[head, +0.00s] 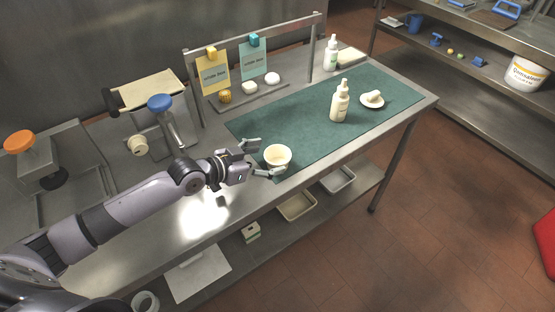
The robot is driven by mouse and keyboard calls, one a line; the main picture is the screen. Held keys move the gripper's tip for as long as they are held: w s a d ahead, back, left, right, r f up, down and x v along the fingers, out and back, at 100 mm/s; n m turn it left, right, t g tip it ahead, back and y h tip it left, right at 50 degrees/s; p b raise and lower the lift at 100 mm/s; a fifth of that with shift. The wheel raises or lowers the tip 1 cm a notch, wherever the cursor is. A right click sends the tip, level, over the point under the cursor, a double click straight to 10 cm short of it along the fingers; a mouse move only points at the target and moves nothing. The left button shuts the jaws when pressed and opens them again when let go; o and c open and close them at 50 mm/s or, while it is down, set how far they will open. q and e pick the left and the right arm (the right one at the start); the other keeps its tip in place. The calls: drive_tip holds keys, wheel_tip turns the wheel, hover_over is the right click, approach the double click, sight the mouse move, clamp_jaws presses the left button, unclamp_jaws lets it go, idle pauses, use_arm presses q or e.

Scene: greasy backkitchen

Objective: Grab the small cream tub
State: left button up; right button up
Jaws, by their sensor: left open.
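The small cream tub (278,161) stands upright and looks empty on the near left part of the green mat (312,139), close to the table's front edge. My left gripper (263,160) is open, with one finger behind the tub's left side and the other in front of it by the edge. The tub's left side lies at the mouth of the fingers. I cannot tell whether either finger touches it. My right gripper is not in view.
A white dropper bottle (340,103) and a saucer (371,101) with a pale item stand farther right on the mat. Another bottle (331,52) stands behind. Hanging cards (213,76) and a rack line the back. The mat's middle is clear.

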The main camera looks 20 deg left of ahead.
sight(287, 153)
use_arm(q)
drive_tip(key=x, duration=0.4)
drive_tip(key=shift+w+d+p, duration=0.1)
drive_tip(key=shift+d+p, duration=0.1)
drive_tip(key=shift+p, duration=0.15)
drive_tip(key=shift+c, duration=0.2)
drive_tip(key=c, duration=1)
drive_tip(key=shift+r, duration=0.15)
